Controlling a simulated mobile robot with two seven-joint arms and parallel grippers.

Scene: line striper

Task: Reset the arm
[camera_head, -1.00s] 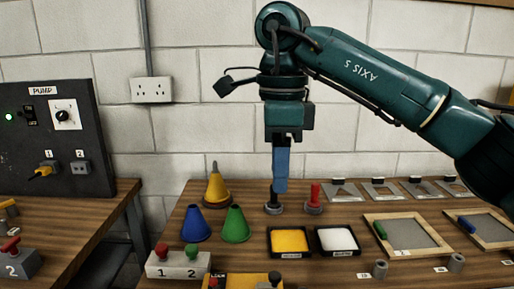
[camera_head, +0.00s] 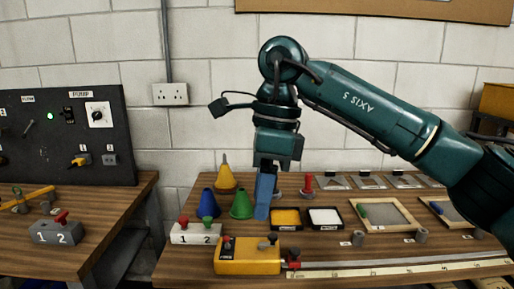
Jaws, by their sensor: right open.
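My right arm comes in from the right and bends down over the right workbench (camera_head: 400,262). Its gripper (camera_head: 263,212) points down and shows as blue fingers close together in this view. Its tips are in front of the yellow tray (camera_head: 286,217) and beside the green cone (camera_head: 241,205), with nothing seen between them. Whether the tips touch the bench cannot be told. My left gripper is not in view.
Blue (camera_head: 208,204) and yellow (camera_head: 225,178) cones stand left. A white block (camera_head: 196,234) marked 1 and 2 and a yellow box (camera_head: 248,257) stand in front. A white tray (camera_head: 325,217) and framed screens (camera_head: 386,215) lie right. A pump panel (camera_head: 60,135) stands on the left bench.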

